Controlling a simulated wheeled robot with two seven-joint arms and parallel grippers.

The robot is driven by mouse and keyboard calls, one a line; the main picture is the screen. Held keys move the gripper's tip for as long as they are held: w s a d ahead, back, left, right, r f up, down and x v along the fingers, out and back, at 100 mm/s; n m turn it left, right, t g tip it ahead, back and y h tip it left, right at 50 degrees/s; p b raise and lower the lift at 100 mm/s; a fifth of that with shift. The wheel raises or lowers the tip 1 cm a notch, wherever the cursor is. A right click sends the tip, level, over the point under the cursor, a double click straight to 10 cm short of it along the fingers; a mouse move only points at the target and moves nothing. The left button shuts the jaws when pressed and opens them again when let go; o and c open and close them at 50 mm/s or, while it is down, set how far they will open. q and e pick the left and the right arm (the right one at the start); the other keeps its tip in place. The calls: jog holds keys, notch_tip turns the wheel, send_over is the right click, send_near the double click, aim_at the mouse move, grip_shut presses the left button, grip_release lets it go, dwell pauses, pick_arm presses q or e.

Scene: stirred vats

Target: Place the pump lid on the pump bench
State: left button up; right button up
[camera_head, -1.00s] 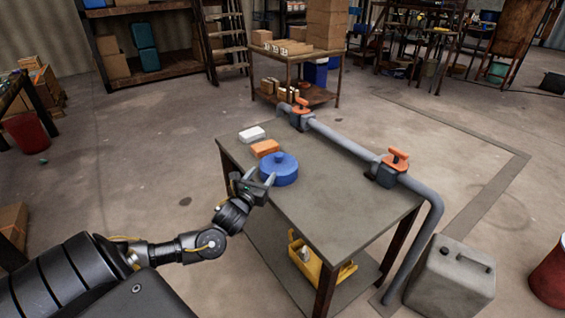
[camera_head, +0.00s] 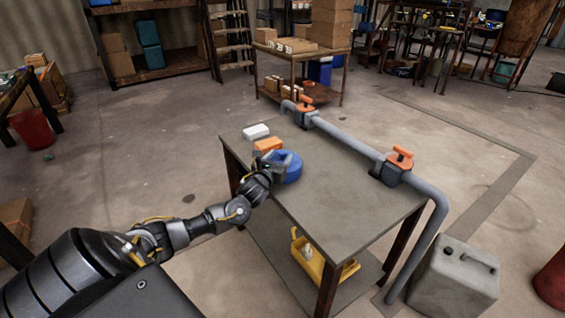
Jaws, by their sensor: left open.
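The round blue pump lid (camera_head: 292,170) rests on the grey-topped pump bench (camera_head: 340,205), near its left edge. My left gripper (camera_head: 275,160) reaches in from the left and is open at the lid's left side, overlapping it in the picture. The gripper and wrist hide the lid's left part and its knob region. Whether the fingers touch the lid cannot be told. My right gripper is not in view.
An orange block (camera_head: 268,145) and a white block (camera_head: 256,131) lie behind the lid. A grey pipe (camera_head: 350,140) with orange-handled valves (camera_head: 399,158) runs along the bench's far side. A yellow caddy (camera_head: 312,262) sits on the lower shelf. The bench's middle is clear.

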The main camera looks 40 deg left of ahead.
pick_arm(q)
jog(key=shift+w+a, duration=0.15)
jog(key=shift+w, duration=0.3)
grip_shut()
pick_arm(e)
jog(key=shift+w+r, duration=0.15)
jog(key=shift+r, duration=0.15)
pick_arm(q)
jog(key=shift+r, duration=0.15)
